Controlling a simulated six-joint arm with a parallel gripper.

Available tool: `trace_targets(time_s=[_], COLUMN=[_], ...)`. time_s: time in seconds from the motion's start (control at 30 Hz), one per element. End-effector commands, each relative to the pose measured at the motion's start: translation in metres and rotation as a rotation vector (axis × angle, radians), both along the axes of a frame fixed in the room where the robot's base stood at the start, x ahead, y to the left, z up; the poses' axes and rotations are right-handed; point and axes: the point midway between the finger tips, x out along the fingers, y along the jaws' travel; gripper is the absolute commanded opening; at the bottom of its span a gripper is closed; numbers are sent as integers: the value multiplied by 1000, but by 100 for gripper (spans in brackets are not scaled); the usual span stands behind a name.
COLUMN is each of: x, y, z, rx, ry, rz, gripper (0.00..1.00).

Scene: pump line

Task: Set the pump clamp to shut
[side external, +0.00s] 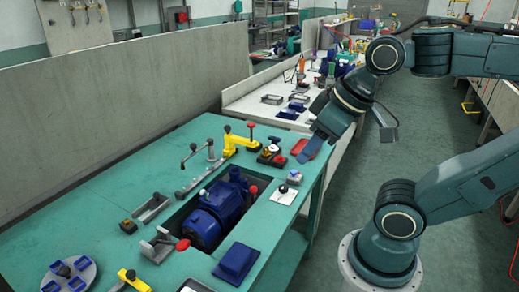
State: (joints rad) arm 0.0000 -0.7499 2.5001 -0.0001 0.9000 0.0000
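A blue pump (217,212) sits in a cut-out of the green bench. A grey clamp with a red-tipped handle (164,244) stands at the pump's near left end; its handle lies low, pointing toward the pump. A yellow clamp with a red knob (238,138) stands beyond the pump, its knob raised. Another yellow clamp (130,280) is partly cut off at the bottom edge. I cannot tell which one is the pump clamp. My gripper (311,148) points down near the bench's far right corner, apart from the pump and clamps. Its finger gap cannot be made out.
A grey bracket (153,208), a metal lever stand (198,155), a round tray with blue parts (70,276) and a blue block (236,262) lie on the bench. Small fixtures (271,153) and a red tray (304,146) are near my gripper. A grey wall (120,95) borders the left.

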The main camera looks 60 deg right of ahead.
Motion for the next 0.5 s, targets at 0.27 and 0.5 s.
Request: trace_targets(time_s=[0.27, 0.5], x=[4, 25], y=[-1, -8], z=[1, 2], rx=[3, 20], ry=[8, 54], rz=[-12, -78], gripper=[46, 46])
